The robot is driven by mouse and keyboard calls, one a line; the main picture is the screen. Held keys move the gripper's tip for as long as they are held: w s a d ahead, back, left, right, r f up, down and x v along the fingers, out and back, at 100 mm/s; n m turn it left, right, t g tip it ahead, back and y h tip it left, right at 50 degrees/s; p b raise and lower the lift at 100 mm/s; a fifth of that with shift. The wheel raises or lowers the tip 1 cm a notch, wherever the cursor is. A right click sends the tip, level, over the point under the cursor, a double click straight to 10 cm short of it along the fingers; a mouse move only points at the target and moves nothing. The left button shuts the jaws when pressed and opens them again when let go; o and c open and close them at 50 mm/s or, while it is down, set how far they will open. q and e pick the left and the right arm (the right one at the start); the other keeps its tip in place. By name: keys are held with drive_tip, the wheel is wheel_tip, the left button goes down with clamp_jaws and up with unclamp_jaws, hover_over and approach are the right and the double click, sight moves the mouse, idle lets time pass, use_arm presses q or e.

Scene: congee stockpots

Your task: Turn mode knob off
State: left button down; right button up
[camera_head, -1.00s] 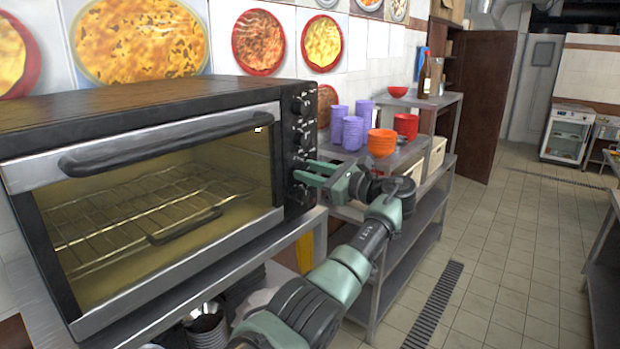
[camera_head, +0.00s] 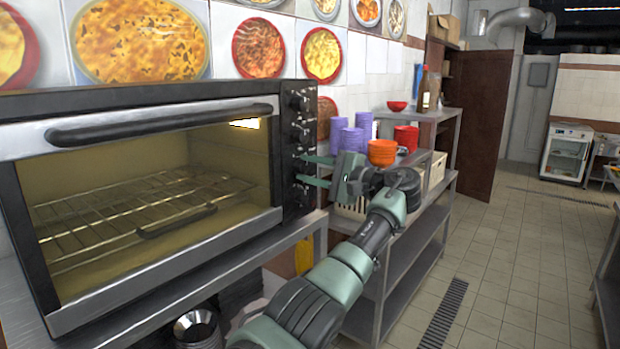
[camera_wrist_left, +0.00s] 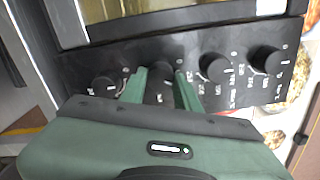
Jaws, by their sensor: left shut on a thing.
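The toaster oven (camera_head: 130,118) stands at the left in the head view, its glass door shut. Its black control panel (camera_head: 296,118) carries a column of black knobs down the right side. My left gripper (camera_head: 312,170) reaches the panel from the right at the third knob from the top. In the wrist view its two green fingers (camera_wrist_left: 160,90) are on either side of that knob (camera_wrist_left: 161,73) and shut on it. Other knobs show beside it (camera_wrist_left: 104,86), (camera_wrist_left: 215,67), (camera_wrist_left: 265,60). The panel print is too small to tell which is the mode knob. My right gripper is not in view.
Behind my arm a metal shelf (camera_head: 425,235) holds purple cups (camera_head: 351,139), orange bowls (camera_head: 382,152) and red bowls (camera_head: 406,137). The oven rests on a metal counter (camera_head: 235,262). The tiled floor (camera_head: 500,260) at the right is open.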

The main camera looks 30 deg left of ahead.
use_arm(q)
drive_tip(key=n+b, duration=0.1)
drive_tip(key=n, duration=0.1)
drive_tip(key=shift+f+n, duration=0.1)
drive_tip(key=shift+n, duration=0.2)
drive_tip(key=shift+n+b, duration=0.6)
drive_tip(key=shift+n, duration=0.9)
drive_tip(key=c, duration=1)
unclamp_jaws()
drive_tip(key=shift+c, duration=0.2)
drive_tip(key=shift+d, duration=0.5)
drive_tip(key=d+b, duration=0.2)
drive_tip(key=d, duration=0.4)
drive_tip(key=shift+s+d, duration=0.3)
drive_tip(key=shift+d, duration=0.1)
